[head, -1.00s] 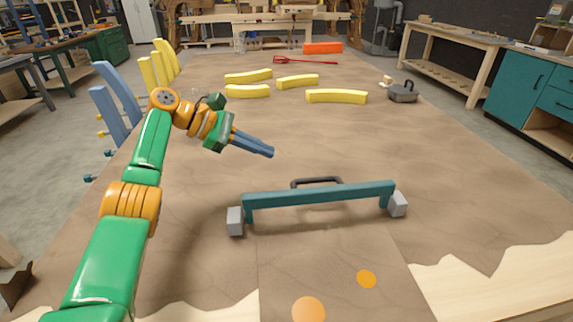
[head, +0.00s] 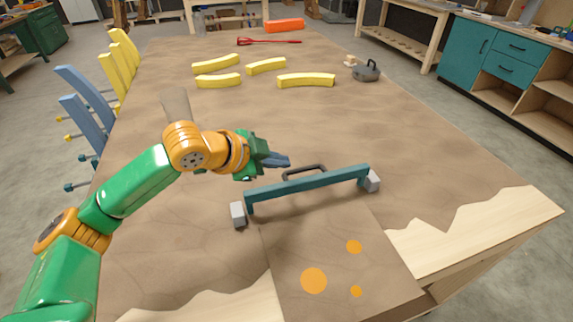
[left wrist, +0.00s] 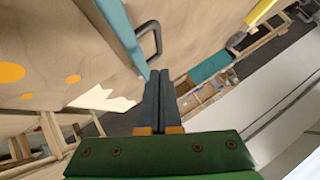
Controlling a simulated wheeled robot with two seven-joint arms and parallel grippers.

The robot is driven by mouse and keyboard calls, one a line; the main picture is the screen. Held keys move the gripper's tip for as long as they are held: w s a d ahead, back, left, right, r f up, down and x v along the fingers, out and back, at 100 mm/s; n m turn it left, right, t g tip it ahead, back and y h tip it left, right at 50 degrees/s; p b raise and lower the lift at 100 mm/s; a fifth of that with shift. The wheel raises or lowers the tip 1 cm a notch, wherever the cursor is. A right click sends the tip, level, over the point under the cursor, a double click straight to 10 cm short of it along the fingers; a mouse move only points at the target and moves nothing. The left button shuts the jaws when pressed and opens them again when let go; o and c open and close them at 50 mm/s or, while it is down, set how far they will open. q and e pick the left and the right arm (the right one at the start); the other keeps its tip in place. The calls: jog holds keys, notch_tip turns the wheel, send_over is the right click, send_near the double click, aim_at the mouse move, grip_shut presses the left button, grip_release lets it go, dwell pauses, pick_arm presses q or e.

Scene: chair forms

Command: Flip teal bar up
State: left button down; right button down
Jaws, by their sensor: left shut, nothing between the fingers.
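The teal bar (head: 310,189) lies across the near part of the table, between two grey end blocks. A dark handle (head: 304,171) loops out on its far side. In the left wrist view the teal bar (left wrist: 119,30) and the handle (left wrist: 150,40) show at the top. My left gripper (head: 286,161) is shut and empty, just beyond the bar's left half and close to the handle. In the left wrist view its fingers (left wrist: 160,80) are together, near the bar; I cannot tell whether they touch it. My right gripper is not in view.
Several yellow curved pieces (head: 306,80) lie farther back on the table. A grey handled weight (head: 366,70), a red tool (head: 268,41) and an orange block (head: 284,25) are beyond. Blue (head: 85,95) and yellow slats stand at the left edge. The table right of the bar is clear.

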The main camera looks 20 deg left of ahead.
aim_at(293, 170)
pick_arm(q)
jog(key=shift+w+d+f+p, duration=0.1)
jog(key=shift+w+f+p, duration=0.05)
jog(key=shift+w+f, duration=0.7)
jog(key=shift+w+f+p, duration=0.2)
jog(key=shift+w+f, duration=0.3)
jog(key=shift+f, duration=0.6)
jog(key=shift+w+d+f+p, duration=0.1)
jog(key=shift+w+f+p, duration=0.05)
jog(key=shift+w+f, duration=0.7)
jog(key=shift+s+f, duration=0.15)
jog(key=shift+w+a+f, duration=0.2)
jog(key=shift+f, duration=0.15)
jog(key=shift+a+f, duration=0.1)
jog(key=shift+a, duration=0.05)
